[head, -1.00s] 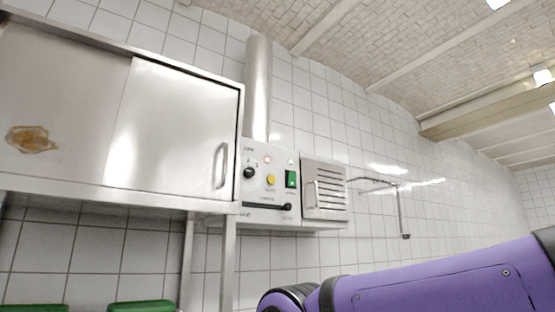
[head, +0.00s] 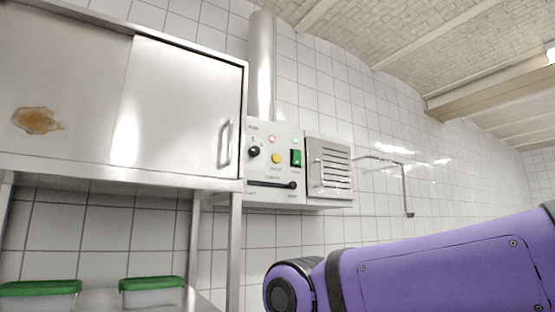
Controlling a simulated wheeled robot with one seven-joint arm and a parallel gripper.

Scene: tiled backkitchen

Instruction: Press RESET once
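A white control panel (head: 263,190) is on the tiled wall, right of the steel cabinet. It carries a yellow round button (head: 276,158), a black knob (head: 254,151), a green switch (head: 296,158), a black horizontal slider or lever (head: 272,184) and two small lamps above, one of them reddish (head: 272,139). Small labels sit by these parts, too small to read surely, so I cannot tell from the text which one is RESET. My purple arm crosses the lower right, below the panel and apart from it. My gripper is not in view.
A steel cabinet (head: 180,110) with a sliding door hangs left of the panel. A louvred steel box (head: 329,168) adjoins the panel's right side, with a wall pipe (head: 408,190) beyond it. Two green-lidded containers (head: 40,288) (head: 152,284) stand lower left. A vertical steel duct (head: 262,70) rises above.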

